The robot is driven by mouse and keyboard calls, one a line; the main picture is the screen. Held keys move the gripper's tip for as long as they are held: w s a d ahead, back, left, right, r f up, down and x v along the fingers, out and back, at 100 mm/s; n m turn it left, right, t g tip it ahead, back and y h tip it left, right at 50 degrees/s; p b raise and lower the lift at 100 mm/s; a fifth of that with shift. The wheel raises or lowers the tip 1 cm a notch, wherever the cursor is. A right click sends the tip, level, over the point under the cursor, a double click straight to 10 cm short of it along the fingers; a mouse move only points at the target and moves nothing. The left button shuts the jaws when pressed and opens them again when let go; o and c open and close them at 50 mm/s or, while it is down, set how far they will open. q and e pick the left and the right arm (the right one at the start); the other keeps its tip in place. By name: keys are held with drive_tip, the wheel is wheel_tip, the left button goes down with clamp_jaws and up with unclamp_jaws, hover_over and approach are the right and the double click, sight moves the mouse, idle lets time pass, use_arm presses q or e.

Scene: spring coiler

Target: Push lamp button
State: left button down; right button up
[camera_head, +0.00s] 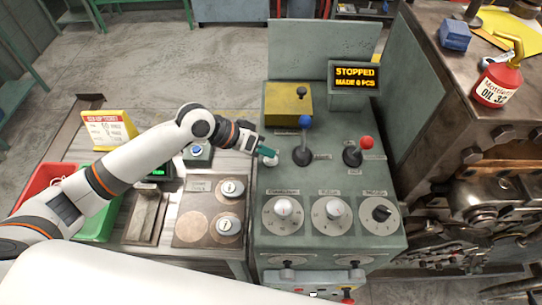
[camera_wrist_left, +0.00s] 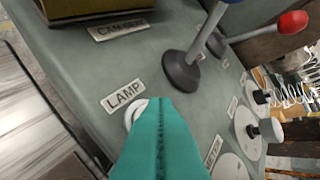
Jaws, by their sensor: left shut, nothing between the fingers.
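The lamp button is a round white button (camera_head: 270,160) on the sloped green control panel (camera_head: 330,175), near its left edge. In the left wrist view the white button (camera_wrist_left: 135,112) shows partly beside a label reading LAMP (camera_wrist_left: 123,95). My left gripper (camera_head: 268,153) is shut and empty, with teal fingers. Its fingertips (camera_wrist_left: 160,103) are over or right at the button and hide much of it. I cannot tell whether they touch it. My right gripper is not in view.
A blue-knobbed lever (camera_head: 304,122) and a red-knobbed lever (camera_head: 366,143) stand right of the button. Several dials, including one white dial (camera_head: 283,208), line the panel's front. A yellow box (camera_head: 288,104) sits behind. A display (camera_head: 355,77) reads STOPPED.

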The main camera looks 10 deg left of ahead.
use_arm(q)
drive_tip(key=shift+f, duration=0.15)
idle(0.5)
drive_tip(key=shift+f, duration=0.3)
idle(0.3)
drive_tip(key=shift+r+p, duration=0.45)
drive_tip(key=shift+p, duration=0.25)
wheel_tip(320, 180, up, 6)
drive_tip(key=p, duration=0.6)
